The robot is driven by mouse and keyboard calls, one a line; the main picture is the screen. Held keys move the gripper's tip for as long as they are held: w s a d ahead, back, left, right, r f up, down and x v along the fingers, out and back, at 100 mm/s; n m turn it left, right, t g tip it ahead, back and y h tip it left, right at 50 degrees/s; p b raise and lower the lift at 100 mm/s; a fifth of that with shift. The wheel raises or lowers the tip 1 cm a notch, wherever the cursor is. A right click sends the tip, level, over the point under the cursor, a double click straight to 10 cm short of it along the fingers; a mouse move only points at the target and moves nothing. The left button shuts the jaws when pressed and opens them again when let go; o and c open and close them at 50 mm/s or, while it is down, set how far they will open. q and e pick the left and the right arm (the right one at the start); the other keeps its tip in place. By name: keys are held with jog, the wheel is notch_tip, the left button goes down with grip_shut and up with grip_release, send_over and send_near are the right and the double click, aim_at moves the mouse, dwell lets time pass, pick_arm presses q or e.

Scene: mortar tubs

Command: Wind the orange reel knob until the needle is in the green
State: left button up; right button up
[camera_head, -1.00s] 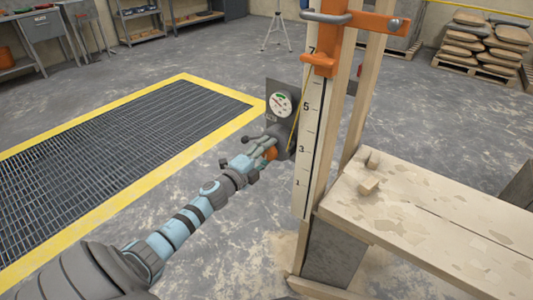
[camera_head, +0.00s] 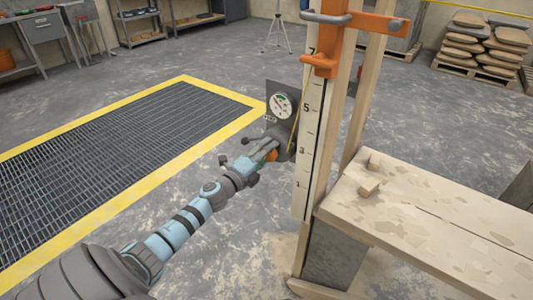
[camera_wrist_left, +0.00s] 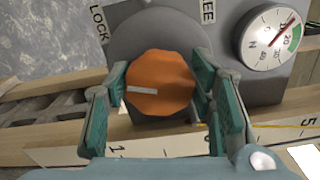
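The orange reel knob (camera_wrist_left: 160,82) sits on a grey round housing in the left wrist view, its pale mark pointing left. It shows small and partly hidden in the head view (camera_head: 271,156). My left gripper (camera_wrist_left: 161,85) has a teal finger on each side of the knob, both pads appearing to touch it. The head view shows this gripper (camera_head: 264,149) at the reel. The round white gauge (camera_wrist_left: 273,39) has a green band at its right; its red needle points up and right, near the band's upper end. The gauge also shows in the head view (camera_head: 281,105). My right gripper is not in view.
The reel is beside an upright numbered staff (camera_head: 309,130) with an orange clamp (camera_head: 325,60). A wooden bench (camera_head: 430,215) with small wood blocks stands at right. A yellow-edged floor grate (camera_head: 110,140) lies left. LOCK (camera_wrist_left: 98,22) is lettered beside the housing.

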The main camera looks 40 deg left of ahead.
pick_arm(q)
jog(key=o, duration=0.4)
